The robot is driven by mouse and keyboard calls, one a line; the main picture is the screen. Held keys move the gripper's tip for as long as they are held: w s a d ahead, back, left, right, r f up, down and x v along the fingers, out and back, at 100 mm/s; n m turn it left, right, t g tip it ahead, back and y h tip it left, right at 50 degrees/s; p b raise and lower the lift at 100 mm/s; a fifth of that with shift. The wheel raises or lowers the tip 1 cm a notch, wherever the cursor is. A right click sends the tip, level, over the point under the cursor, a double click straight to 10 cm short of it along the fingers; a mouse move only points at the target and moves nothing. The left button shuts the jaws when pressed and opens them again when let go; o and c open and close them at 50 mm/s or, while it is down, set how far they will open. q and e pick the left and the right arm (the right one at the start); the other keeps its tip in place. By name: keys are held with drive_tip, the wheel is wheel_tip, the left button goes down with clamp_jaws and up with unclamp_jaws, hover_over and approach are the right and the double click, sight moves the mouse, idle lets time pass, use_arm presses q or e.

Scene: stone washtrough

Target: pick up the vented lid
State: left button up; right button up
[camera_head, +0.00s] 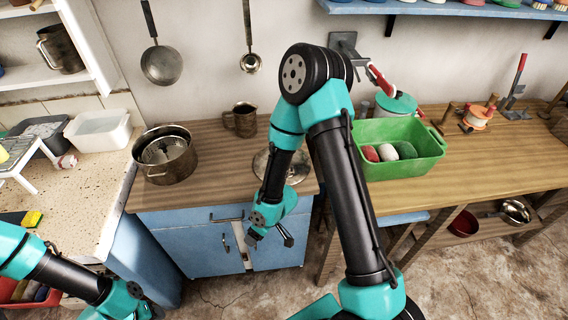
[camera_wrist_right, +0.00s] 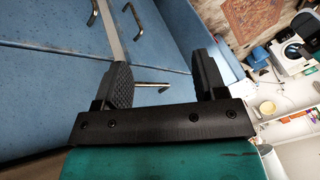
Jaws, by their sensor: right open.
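A round, shiny metal lid (camera_head: 299,167) lies on the wooden top of the blue cabinet. My right forearm crosses in front of it and hides its middle; its vents cannot be made out. My right gripper (camera_head: 270,239) hangs below the lid, in front of the blue cabinet doors, apart from the lid. In the right wrist view this gripper (camera_wrist_right: 165,82) is open and empty, with blue cabinet fronts and a metal handle behind its fingers. The lid does not show there. My left arm is at the lower left; its jaw opening cannot be made out.
A metal pot (camera_head: 178,172) stands left of the lid, and a dark mug (camera_head: 242,120) behind it. A green bin (camera_head: 402,165) with rolled cloths sits to the right. The cabinet top's front edge (camera_head: 215,206) lies between gripper and lid.

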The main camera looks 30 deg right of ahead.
drive_tip(key=w+a+r+n, duration=0.5)
drive_tip(key=a+r+n, duration=0.1)
drive_tip(key=n, duration=0.1)
drive_tip(key=w+d+r+n, duration=0.1)
drive_tip(key=w+d+r, duration=0.1)
drive_tip(key=w, duration=0.1)
drive_tip(key=w+d+r+n+h, duration=0.1)
drive_tip(key=w+d+r, duration=0.1)
drive_tip(key=w, duration=0.1)
drive_tip(key=w+d+r+n+t+h, duration=0.1)
drive_tip(key=w+d+r+n, duration=0.1)
drive_tip(key=w, duration=0.1)
drive_tip(key=shift+d, duration=0.1)
drive_tip(key=w+d+r+g+h, duration=0.1)
drive_tip(key=w+d+r, duration=0.1)
drive_tip(key=d+r, duration=0.6)
drive_tip(key=w+d+r+g+h, duration=0.1)
drive_tip(key=w+d+r, duration=0.1)
drive_tip(key=d+r, duration=0.6)
drive_tip(key=d, duration=0.6)
drive_tip(key=shift+w+r+n+g, duration=0.15)
drive_tip(key=shift+w+n+g, duration=0.05)
drive_tip(key=shift+n+g, duration=0.1)
drive_tip(key=f, duration=0.4)
drive_tip(key=a+f, duration=0.1)
drive_tip(key=f, duration=0.7)
drive_tip(key=shift+a+f, duration=0.1)
drive_tip(key=shift+a, duration=0.15)
